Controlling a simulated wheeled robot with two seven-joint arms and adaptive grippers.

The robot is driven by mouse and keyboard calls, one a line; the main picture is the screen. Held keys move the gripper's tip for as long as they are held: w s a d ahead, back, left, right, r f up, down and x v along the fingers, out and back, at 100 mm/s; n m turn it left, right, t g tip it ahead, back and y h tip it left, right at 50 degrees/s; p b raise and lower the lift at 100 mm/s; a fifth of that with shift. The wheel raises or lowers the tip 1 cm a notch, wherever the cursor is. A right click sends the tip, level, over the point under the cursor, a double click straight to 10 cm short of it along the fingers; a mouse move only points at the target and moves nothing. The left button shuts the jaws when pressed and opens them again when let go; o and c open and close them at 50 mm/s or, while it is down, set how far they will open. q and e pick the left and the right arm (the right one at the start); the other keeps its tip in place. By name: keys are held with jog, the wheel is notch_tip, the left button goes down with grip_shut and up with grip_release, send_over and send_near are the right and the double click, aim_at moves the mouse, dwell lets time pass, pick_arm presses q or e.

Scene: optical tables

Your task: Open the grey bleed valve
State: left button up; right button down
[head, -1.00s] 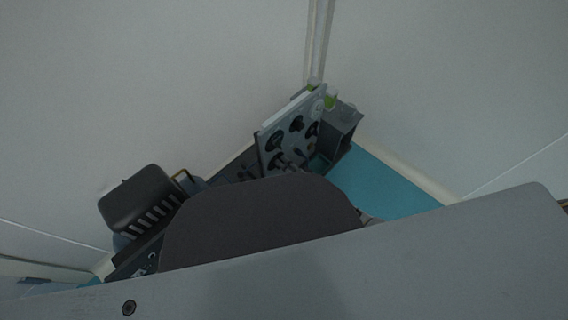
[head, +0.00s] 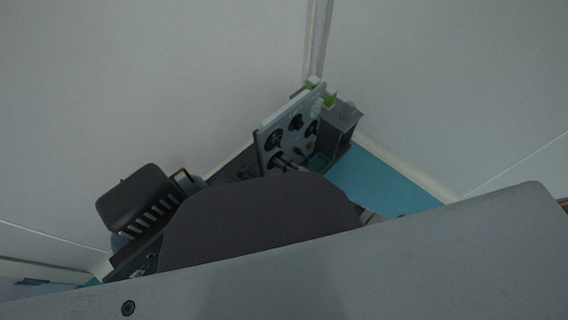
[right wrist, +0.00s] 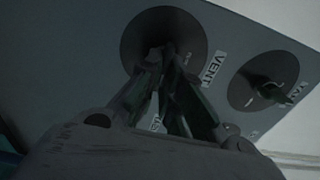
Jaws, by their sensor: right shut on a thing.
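A light grey panel (head: 264,150) with several dark round knobs stands in the corner in the head view. My right gripper (head: 284,160) reaches its lower left part, mostly hidden behind my own arm. In the right wrist view my right gripper (right wrist: 164,62) has its fingertips together at the middle of a dark round disc (right wrist: 185,25) beside the label "VENT" (right wrist: 214,68). It is shut on the small knob there, which the fingers largely hide. I cannot tell the knob's turn or whether it is the grey bleed valve. My left gripper is not in view.
A second dark knob (right wrist: 268,86) sits on the panel to the right of the gripper. A dark grey open box (head: 338,128) stands right of the panel. A black slotted device (head: 140,197) stands at left. The blue-green surface (head: 385,188) at right looks clear.

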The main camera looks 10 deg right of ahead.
jog(key=c, duration=1.6)
grip_release()
jog(key=shift+s, duration=0.1)
jog(key=v, duration=1.2)
